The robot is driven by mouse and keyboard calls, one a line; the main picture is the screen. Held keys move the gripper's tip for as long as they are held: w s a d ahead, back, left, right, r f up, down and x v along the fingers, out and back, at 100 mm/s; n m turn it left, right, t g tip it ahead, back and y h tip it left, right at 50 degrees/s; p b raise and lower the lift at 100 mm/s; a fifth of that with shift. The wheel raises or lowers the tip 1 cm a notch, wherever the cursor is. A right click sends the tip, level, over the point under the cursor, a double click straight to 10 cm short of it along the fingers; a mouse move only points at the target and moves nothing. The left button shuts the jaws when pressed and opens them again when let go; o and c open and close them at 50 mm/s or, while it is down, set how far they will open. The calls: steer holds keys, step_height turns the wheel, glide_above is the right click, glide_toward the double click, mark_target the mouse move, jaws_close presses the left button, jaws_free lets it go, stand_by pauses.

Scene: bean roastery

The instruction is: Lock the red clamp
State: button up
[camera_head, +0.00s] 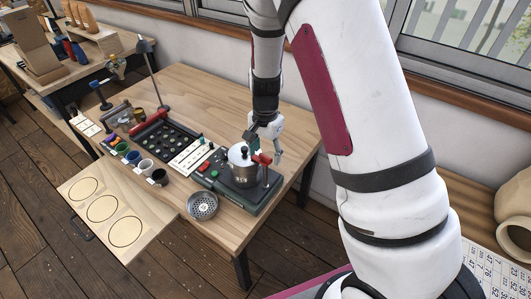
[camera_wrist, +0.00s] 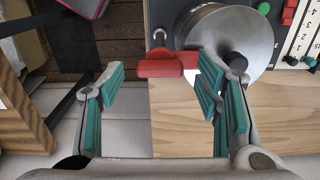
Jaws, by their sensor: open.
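The red clamp (camera_wrist: 165,66) shows in the wrist view as a red lever at the left rim of a steel drum (camera_wrist: 215,35). In the head view the red clamp (camera_head: 262,158) is a small red piece on the right side of the drum (camera_head: 241,165), partly hidden by my gripper. My gripper (camera_head: 265,150) is over the table by the machine. In the wrist view my gripper (camera_wrist: 160,95) is open, with its teal-padded fingers apart. The clamp lies ahead between the fingertips, close to the right finger; whether they touch I cannot tell.
The machine's dark green base (camera_head: 225,193) carries a red button and a green button. A perforated metal bowl (camera_head: 202,206) stands in front. A slider panel, small cups and a black tray (camera_head: 165,140) lie to the left. Bare wooden table (camera_wrist: 215,120) shows beside the machine.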

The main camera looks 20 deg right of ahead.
mark_target(266, 156)
step_height(266, 156, up, 11)
steer(key=shift+r, duration=0.2)
stand_by(0.5)
